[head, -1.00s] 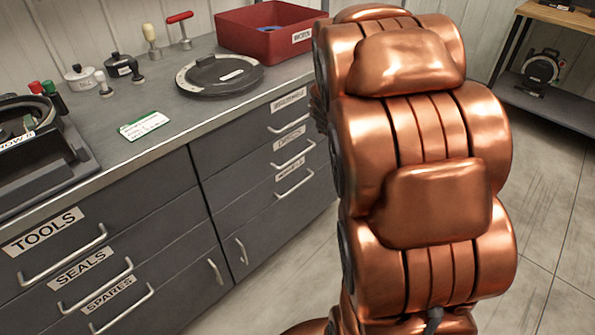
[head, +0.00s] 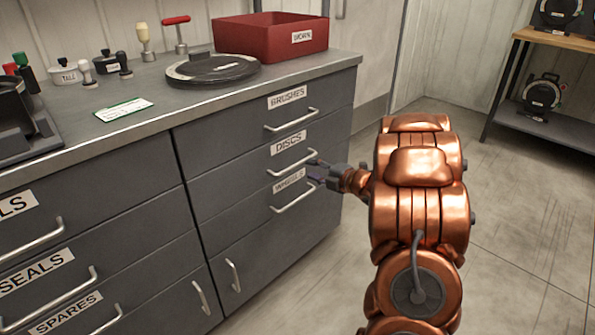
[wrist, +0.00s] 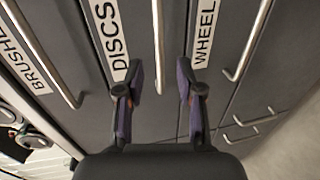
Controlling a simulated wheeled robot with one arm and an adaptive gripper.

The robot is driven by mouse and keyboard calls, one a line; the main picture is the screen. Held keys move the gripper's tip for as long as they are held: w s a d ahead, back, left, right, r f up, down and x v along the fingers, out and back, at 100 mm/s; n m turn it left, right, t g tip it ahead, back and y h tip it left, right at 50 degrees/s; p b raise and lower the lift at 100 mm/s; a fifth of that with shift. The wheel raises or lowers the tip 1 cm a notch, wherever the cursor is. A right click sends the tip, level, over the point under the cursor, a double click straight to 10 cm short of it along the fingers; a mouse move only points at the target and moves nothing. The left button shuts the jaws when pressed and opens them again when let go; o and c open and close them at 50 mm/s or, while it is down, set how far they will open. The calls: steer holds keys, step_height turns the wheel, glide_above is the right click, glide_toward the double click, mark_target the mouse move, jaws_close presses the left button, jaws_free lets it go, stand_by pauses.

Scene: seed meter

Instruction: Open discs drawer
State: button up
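The DISCS drawer (head: 240,180) is the middle one in the right-hand stack and stands closed, flush with its neighbours. Its silver bar handle (head: 291,163) sits below the DISCS label (head: 288,143). My gripper (head: 316,172) is at the right end of this handle, in front of the drawer faces. In the wrist view my gripper (wrist: 159,80) is open, with one finger on each side of the DISCS handle (wrist: 157,35). Neither finger visibly presses on the bar. How deep the bar lies between the fingers I cannot tell.
The BRUSHES drawer (head: 235,135) is above and the WHEELS drawer (head: 250,215) below, both closed with bar handles. A red bin (head: 262,42) and a dark disc (head: 213,70) sit on the worktop. Open floor (head: 520,215) lies to the right.

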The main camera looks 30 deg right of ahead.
mark_target(297, 164)
steer(key=shift+b+x, duration=0.65)
steer(key=shift+x, duration=3.1)
steer(key=shift+c, duration=0.2)
jaws_close()
